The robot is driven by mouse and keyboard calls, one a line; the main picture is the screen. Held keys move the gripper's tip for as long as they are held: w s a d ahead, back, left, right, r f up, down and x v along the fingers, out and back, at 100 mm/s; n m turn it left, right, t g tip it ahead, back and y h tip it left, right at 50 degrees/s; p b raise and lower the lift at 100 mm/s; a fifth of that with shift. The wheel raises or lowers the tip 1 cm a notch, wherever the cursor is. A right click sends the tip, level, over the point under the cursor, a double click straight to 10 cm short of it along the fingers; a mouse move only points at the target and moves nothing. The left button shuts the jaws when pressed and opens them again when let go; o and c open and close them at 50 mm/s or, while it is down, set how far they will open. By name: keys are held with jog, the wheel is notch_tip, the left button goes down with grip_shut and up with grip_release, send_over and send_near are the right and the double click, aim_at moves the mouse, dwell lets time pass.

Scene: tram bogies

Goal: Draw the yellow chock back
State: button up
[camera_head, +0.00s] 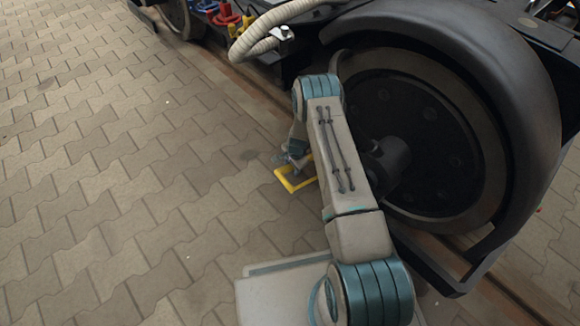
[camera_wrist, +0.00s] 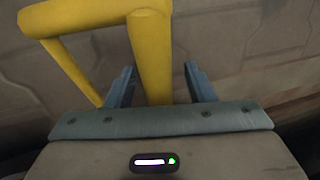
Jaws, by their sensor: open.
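The yellow chock (camera_head: 289,181) is low on the paving beside the large wheel (camera_head: 418,147), partly hidden behind my arm in the head view. In the wrist view, yellow bars of the chock (camera_wrist: 150,50) fill the upper left and middle. My gripper (camera_wrist: 158,85) is open, with one blue-grey finger on each side of an upright yellow bar. A gap shows between the bar and the right finger; the left finger is closer to the bar. In the head view my gripper (camera_head: 296,155) is at the chock, and its fingertips are hard to make out.
A dark fender (camera_head: 490,70) arches over the wheel, with a rail (camera_head: 235,80) beneath. Beige hoses (camera_head: 265,35) hang at the top. Red, blue and yellow fittings (camera_head: 225,15) show at the upper back. The paving (camera_head: 110,180) on the left is clear.

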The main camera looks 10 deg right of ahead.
notch_tip(320, 180, up, 13)
jog(key=s+p, duration=0.2)
jog(key=p, duration=0.3)
jog(key=shift+d, duration=0.45)
jog(key=shift+s, duration=0.1)
jog(key=s+a+r+n+p, duration=0.1)
jog(key=s+r+n+p, duration=0.35)
jog(key=r, duration=1.15)
jog(key=s+a+r+p, duration=0.1)
jog(key=r+p, duration=0.7)
jog(key=r, duration=0.7)
jog(key=s+a+r+n+p, duration=0.15)
jog(key=r+p, duration=0.45)
jog(key=r, duration=1)
jog(key=s+r+n+p, duration=0.3)
jog(key=s+r+p, duration=0.5)
jog(key=s+r, duration=0.4)
jog(key=s+d+r+n+h+p, duration=0.1)
jog(key=s+r+n+p, duration=0.2)
jog(key=s+r+p, duration=0.6)
jog(key=s+r, duration=0.4)
jog(key=r, duration=0.6)
jog(key=shift+s+d+n+t, duration=0.2)
jog(key=shift+n+t, duration=0.1)
jog(key=shift+t, duration=0.1)
jog(key=shift+w, duration=0.1)
